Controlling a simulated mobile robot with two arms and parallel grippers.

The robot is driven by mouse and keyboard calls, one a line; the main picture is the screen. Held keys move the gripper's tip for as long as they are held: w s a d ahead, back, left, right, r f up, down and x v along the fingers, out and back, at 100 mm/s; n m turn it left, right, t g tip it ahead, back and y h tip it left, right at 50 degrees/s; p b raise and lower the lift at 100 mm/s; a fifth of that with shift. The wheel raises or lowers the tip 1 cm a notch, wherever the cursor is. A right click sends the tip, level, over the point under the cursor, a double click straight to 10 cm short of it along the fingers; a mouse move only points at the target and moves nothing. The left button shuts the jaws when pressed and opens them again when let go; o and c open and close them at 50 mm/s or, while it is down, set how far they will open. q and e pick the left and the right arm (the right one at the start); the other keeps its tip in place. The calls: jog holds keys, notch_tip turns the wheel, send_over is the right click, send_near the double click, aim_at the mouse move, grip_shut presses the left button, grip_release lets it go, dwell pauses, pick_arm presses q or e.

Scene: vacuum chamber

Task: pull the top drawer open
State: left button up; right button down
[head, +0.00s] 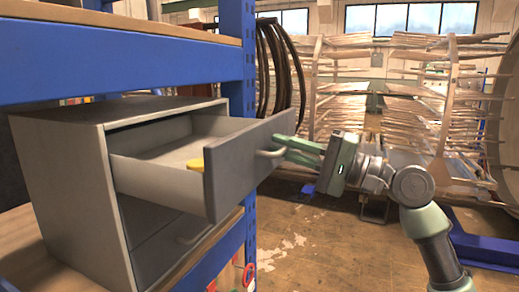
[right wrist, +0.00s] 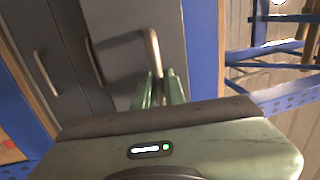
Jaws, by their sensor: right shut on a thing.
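The grey cabinet (head: 65,180) stands on a shelf at the left of the head view. Its top drawer (head: 236,166) is pulled out, with its inside showing. A small yellow object (head: 196,165) shows at the drawer's edge, just behind the front panel. My right gripper (head: 284,147) is at the drawer's curved handle (head: 268,153), shut on it. In the right wrist view, the fingers (right wrist: 160,82) close at the end of the top drawer's handle (right wrist: 152,50). My left gripper is not in view.
A lower drawer (head: 165,240) below looks shut; its handle (right wrist: 42,72) shows in the right wrist view. The blue rack post (head: 237,55) stands close behind the open drawer. A wooden rack (head: 400,100) stands farther back. Open floor (head: 320,240) lies to the right.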

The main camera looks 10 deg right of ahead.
jog(key=shift+v, duration=1.1)
jog(key=c, duration=1.8)
grip_release()
jog(key=shift+r, duration=0.1)
jog(key=b+v, duration=0.3)
jog(key=v, duration=0.5)
jog(key=shift+b, duration=0.35)
